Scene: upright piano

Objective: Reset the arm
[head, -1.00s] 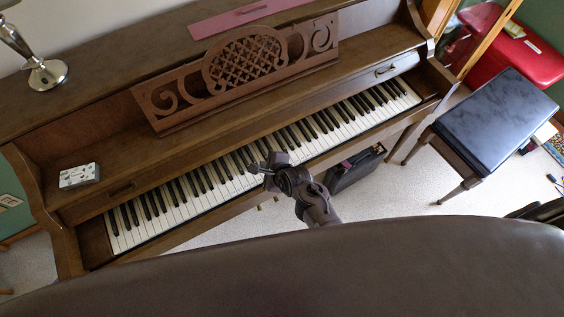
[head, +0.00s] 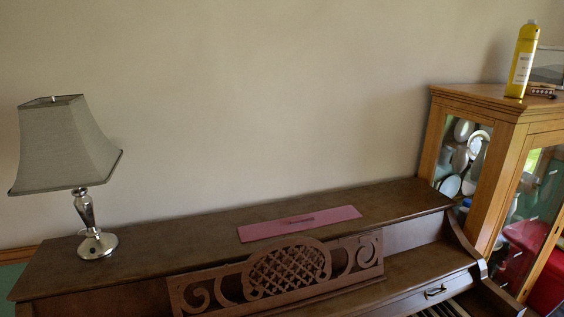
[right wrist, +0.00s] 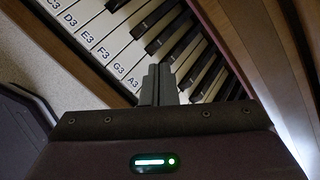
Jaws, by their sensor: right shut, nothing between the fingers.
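My right gripper (right wrist: 158,85) shows in the right wrist view with its two fingers together and nothing between them. It is over the piano keys (right wrist: 120,40), which carry note labels such as C3 to A3. I cannot tell whether the fingertips touch the keys. In the head view neither gripper shows; the upper part of the brown piano (head: 400,212) with its carved music stand (head: 290,272) is at the bottom of the picture.
A lamp (head: 97,243) stands on the left of the piano top. A pink flat piece (head: 300,222) lies on it. A wooden glass cabinet (head: 510,115) stands at the right, with a yellow bottle (head: 522,62) on top. The wall behind is bare.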

